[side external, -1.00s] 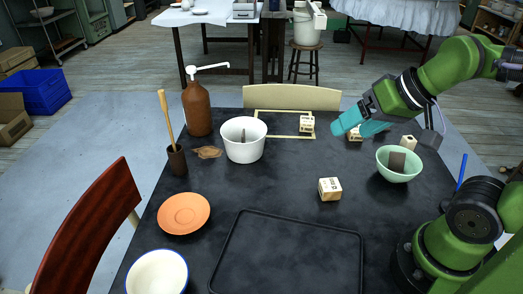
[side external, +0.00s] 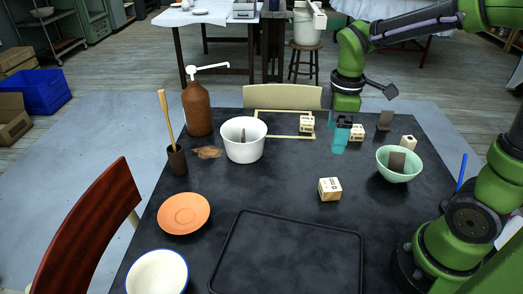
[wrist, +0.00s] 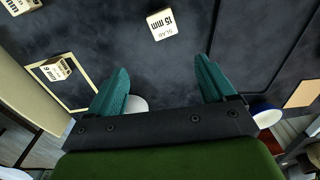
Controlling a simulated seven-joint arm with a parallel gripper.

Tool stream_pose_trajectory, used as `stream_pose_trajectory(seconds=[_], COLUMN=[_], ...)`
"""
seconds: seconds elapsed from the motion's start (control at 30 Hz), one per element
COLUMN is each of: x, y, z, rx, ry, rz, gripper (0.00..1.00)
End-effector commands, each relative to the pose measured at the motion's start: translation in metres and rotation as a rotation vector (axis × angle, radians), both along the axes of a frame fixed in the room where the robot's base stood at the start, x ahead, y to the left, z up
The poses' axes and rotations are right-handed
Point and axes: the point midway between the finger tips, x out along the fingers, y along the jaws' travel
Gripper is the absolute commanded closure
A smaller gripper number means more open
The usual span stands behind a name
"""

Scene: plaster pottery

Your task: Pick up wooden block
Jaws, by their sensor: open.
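Several pale wooden blocks with dark print are on the black table. One block (side external: 330,189) is near the middle, one (side external: 307,124) is by the thin wooden frame, one (side external: 357,132) is just behind and right of my gripper, and one (side external: 408,143) is behind the green bowl. My gripper (side external: 340,146) points down, open and empty, above the table's far part. In the wrist view, a block marked "15 mm SLAB" (wrist: 163,24) lies beyond and between the open fingertips (wrist: 162,75). Another block (wrist: 57,69) shows at left, and a third (wrist: 20,5) is cut off at the corner.
A green bowl (side external: 397,175) holding a grey-brown piece stands at right. A white pot (side external: 243,151), brown pump bottle (side external: 197,110) and orange plate (side external: 184,213) stand left. A black tray (side external: 287,217) lies in front. The table around the middle block is clear.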

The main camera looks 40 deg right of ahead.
Motion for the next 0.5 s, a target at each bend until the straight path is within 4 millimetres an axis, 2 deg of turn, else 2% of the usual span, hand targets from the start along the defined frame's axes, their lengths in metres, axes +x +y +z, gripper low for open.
stream_pose_trajectory(seconds=[0.1,0.27,0.5], x=[0.000,-0.002,-0.004], y=[-0.002,-0.002,-0.002], z=[0.005,-0.004,-0.053], rx=[-0.012,-0.010,-0.009], ry=[0.010,0.021,0.023], rz=[0.140,0.203,0.203], gripper=[0.17,0.17,0.17])
